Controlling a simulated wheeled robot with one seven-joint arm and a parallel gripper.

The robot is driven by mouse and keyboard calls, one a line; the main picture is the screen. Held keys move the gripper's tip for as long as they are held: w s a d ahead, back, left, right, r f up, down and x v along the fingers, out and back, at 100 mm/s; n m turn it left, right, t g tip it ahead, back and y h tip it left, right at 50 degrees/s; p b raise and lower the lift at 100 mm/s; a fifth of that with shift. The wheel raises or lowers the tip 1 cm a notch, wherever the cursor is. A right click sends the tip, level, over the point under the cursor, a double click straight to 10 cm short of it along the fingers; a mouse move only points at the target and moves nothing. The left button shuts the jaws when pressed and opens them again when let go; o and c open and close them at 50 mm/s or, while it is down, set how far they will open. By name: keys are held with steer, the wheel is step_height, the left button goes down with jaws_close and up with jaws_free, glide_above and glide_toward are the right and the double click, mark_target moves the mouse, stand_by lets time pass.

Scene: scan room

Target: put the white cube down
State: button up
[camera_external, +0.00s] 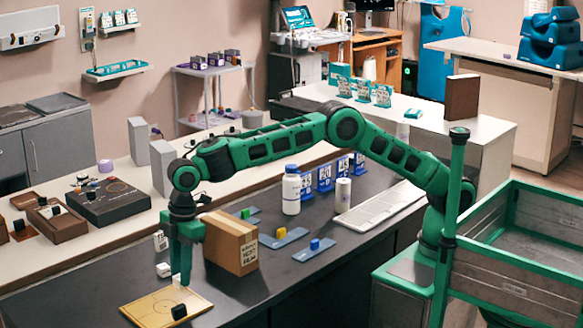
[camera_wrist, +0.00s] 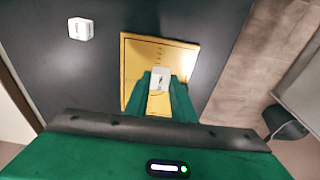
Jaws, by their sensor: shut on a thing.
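My gripper (camera_external: 182,274) points down over the yellow board (camera_external: 150,311) on the dark counter. It is shut on a small white cube (camera_wrist: 160,77), which sits between the two green fingertips in the wrist view. In the external view the fingers partly hide this cube, and I cannot tell whether it touches the board. A second white cube (camera_external: 163,270) lies on the counter behind and left of the board; it also shows in the wrist view (camera_wrist: 81,29). A black cube (camera_external: 179,312) sits on the board's front right part.
A brown cardboard box (camera_external: 231,243) stands close right of my gripper. Beyond it are blue trays (camera_external: 284,238) with small cubes, a white bottle (camera_external: 291,190) and a pale cylinder (camera_external: 343,194).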

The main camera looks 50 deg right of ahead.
steer(key=shift+w+f, duration=0.25)
steer(key=shift+f, duration=1.85)
steer(key=shift+f, duration=0.15)
steer(key=o, duration=1)
